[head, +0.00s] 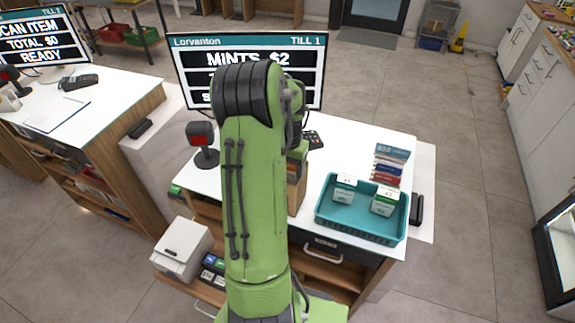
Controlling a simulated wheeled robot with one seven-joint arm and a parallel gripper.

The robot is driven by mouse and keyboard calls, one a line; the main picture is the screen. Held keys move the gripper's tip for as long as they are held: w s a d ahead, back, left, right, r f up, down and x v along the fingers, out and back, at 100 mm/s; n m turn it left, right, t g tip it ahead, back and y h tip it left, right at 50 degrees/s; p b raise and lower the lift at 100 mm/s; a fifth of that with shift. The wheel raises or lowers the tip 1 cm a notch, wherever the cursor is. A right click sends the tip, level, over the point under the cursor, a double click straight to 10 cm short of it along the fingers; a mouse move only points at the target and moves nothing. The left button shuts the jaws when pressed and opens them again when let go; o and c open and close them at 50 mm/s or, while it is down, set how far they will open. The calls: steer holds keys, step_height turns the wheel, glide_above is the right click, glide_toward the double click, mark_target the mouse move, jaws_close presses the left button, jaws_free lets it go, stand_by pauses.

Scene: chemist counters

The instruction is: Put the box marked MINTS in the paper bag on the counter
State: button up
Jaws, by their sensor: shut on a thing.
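A brown upright surface (298,190) shows just right of my arm on the counter and looks like the side of the paper bag; most of it is hidden behind the arm. My green arm fills the middle of the head view and covers what lies behind it. I cannot make out my gripper or its fingertips. No box that I can read as MINTS shows. The till screen (195,62) behind the arm reads "MINTS $2" on one line, with its lower lines partly covered.
A scanner (203,145) stands left of my arm and a card terminal (313,140) right.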

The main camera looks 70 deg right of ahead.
steer(key=shift+w+a+f, duration=0.1)
steer(key=o, duration=1.2)
step_height(320, 180, up, 23)
steer(key=p, duration=0.4)
steer(key=shift+f, duration=0.1)
stand_by(0.4)
